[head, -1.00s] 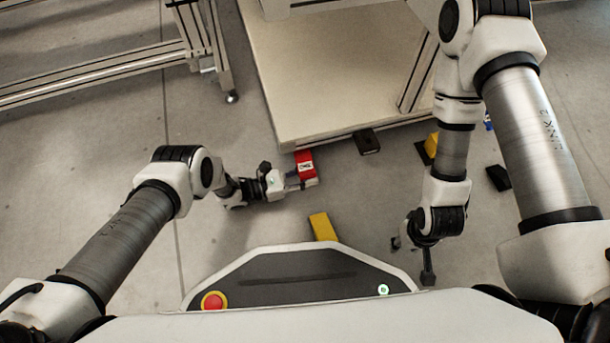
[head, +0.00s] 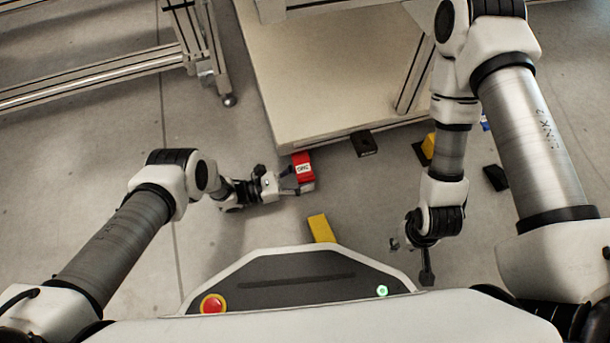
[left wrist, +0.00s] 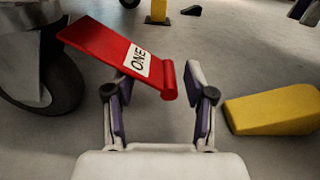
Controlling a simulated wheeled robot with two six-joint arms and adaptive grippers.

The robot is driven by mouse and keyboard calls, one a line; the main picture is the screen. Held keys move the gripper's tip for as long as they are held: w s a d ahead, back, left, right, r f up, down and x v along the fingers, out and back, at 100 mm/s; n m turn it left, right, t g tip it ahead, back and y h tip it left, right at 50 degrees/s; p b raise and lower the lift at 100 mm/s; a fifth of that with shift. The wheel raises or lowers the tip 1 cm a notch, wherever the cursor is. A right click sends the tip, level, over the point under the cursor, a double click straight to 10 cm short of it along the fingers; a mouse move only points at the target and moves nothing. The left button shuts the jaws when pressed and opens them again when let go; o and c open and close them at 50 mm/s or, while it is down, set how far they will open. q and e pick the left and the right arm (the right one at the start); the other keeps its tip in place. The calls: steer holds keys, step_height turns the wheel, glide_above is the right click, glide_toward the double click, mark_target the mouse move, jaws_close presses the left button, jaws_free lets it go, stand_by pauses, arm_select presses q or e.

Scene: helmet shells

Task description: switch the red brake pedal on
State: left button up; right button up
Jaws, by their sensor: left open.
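In the left wrist view the red pedal (left wrist: 125,55) slants down to the right from beside the dark wheel. My left gripper (head: 297,180) is open close beside the pedal's free end. In the left wrist view the pedal's lower end shows just beyond and between the open fingers (left wrist: 155,100); I cannot tell whether they touch it. My right gripper (head: 410,240) hangs over the floor at the right; its jaws are unclear.
A yellow wedge (head: 321,228) lies on the floor near the left gripper, also in the left wrist view (left wrist: 275,108). A black pedal (head: 364,143) juts from the platform's (head: 330,70) front edge. A dark block (head: 496,177) and another yellow piece (head: 429,146) lie right.

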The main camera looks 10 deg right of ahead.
arm_select(q)
steer(key=a, duration=0.3)
steer(key=s+a, duration=0.1)
steer(key=a, duration=0.3)
steer(key=s+a, duration=0.1)
steer(key=a, duration=0.3)
